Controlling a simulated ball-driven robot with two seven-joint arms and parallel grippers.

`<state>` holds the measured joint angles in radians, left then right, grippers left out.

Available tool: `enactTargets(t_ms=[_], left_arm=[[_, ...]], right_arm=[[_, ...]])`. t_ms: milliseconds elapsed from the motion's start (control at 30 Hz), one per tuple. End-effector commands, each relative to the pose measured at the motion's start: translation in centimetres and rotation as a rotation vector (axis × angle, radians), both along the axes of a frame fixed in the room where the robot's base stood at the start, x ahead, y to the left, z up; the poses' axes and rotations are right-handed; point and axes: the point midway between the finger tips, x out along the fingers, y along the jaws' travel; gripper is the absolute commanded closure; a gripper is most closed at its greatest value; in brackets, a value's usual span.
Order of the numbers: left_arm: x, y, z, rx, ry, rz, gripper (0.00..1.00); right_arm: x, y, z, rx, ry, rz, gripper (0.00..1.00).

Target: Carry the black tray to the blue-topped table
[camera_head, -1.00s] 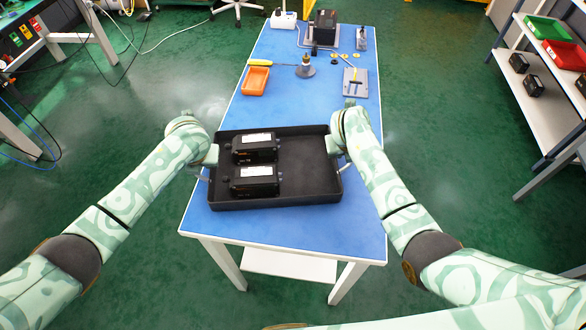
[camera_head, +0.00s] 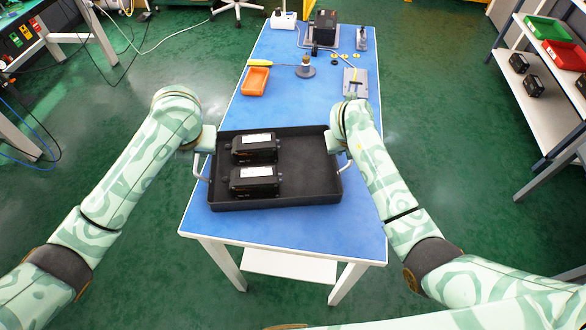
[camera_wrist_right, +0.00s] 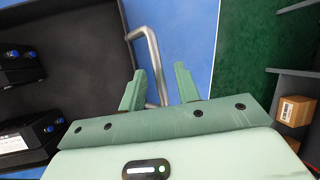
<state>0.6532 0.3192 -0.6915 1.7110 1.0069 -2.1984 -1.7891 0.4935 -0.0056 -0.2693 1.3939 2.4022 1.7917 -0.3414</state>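The black tray (camera_head: 300,195) rests on the near part of the blue-topped table (camera_head: 300,229), holding two black devices (camera_head: 254,147) (camera_head: 255,181) in its left half. Metal handles stick out at its left (camera_head: 200,168) and right (camera_head: 346,163) ends. My left gripper (camera_head: 208,139) is by the tray's left end, at the far part of the left handle; its fingers are not clear. My right gripper (camera_head: 334,142) is by the right end. In the right wrist view, my right gripper (camera_wrist_right: 160,80) has its fingers apart, with the metal handle (camera_wrist_right: 155,60) running between them.
Farther up the table are an orange bin (camera_head: 255,81), a grey plate (camera_head: 356,82), a small round-based part (camera_head: 305,69) and a black device on a stand (camera_head: 323,27). A shelf (camera_head: 540,100) with bins stands at the right. Green floor surrounds the table.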

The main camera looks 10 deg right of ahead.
Motion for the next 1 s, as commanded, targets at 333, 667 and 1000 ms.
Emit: enactTargets(t_ms=[333, 667, 1000], left_arm=[[0.0, 0.0, 0.0, -0.001, 0.000, 0.000, 0.68], [0.0, 0.0, 0.0, -0.001, 0.000, 0.000, 0.68], [0.0, 0.0, 0.0, -0.001, 0.000, 0.000, 0.68]], right_arm=[[-2.6, 1.3, 6.6, -0.001, -0.001, -0.001, 0.68], [-3.1, 1.6, 7.6, 0.000, 0.001, 0.000, 0.68], [-3.1, 1.6, 7.6, 0.000, 0.001, 0.000, 0.68]])
